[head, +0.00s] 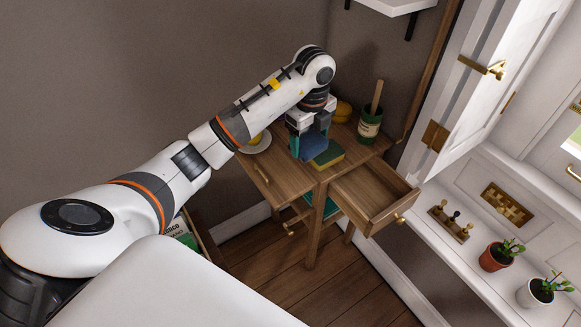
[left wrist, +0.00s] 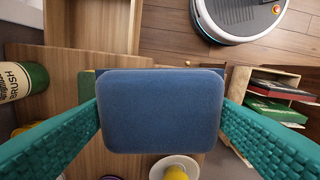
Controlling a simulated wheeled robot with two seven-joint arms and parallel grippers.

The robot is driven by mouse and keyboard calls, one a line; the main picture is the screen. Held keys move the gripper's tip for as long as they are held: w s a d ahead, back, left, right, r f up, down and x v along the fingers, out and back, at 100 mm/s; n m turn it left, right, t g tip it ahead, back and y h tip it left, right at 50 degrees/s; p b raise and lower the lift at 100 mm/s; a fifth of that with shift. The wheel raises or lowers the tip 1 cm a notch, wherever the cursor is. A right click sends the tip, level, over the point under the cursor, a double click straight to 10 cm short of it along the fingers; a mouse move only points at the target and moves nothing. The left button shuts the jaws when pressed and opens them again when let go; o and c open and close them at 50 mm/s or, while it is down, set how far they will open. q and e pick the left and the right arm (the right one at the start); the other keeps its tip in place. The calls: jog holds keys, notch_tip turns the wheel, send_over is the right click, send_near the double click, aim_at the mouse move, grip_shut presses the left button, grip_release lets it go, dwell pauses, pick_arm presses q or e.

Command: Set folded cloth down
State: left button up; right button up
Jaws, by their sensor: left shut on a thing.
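My left gripper (head: 308,148) has teal fingers and is shut on the folded cloth (head: 314,143), a blue padded block. In the left wrist view the cloth (left wrist: 160,110) fills the middle, between the two fingers. It is over the wooden table (head: 278,179), next to a small green and yellow book (head: 328,155). I cannot tell whether the cloth touches the table or anything beneath it. My right gripper is not in view.
A green tin (head: 369,125) with a stick in it stands at the table's back right. A saucer (head: 262,145) with a yellow thing is at the left. The drawer (head: 380,194) is pulled out, apparently empty. A wooden crate (left wrist: 245,82) holds books.

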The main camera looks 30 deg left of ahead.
pick_arm(q)
jog(key=a+n, duration=0.1)
jog(key=n, duration=0.2)
jog(key=a+n+p, duration=0.1)
jog(key=n, duration=0.3)
jog(key=a+n+p, duration=0.1)
jog(key=n, duration=0.2)
jog(key=shift+s+r+n, duration=0.15)
jog(key=shift+s+n, duration=0.1)
jog(key=shift+n, duration=0.05)
jog(key=f+n, duration=0.2)
jog(key=a+f+n+p, duration=0.1)
jog(key=f+n, duration=0.3)
jog(key=shift+s+a, duration=0.3)
jog(key=shift+a, duration=0.1)
jog(key=shift+f, duration=2.3)
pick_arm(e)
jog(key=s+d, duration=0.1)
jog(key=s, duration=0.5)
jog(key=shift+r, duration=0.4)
pick_arm(q)
jog(key=shift+f, duration=0.2)
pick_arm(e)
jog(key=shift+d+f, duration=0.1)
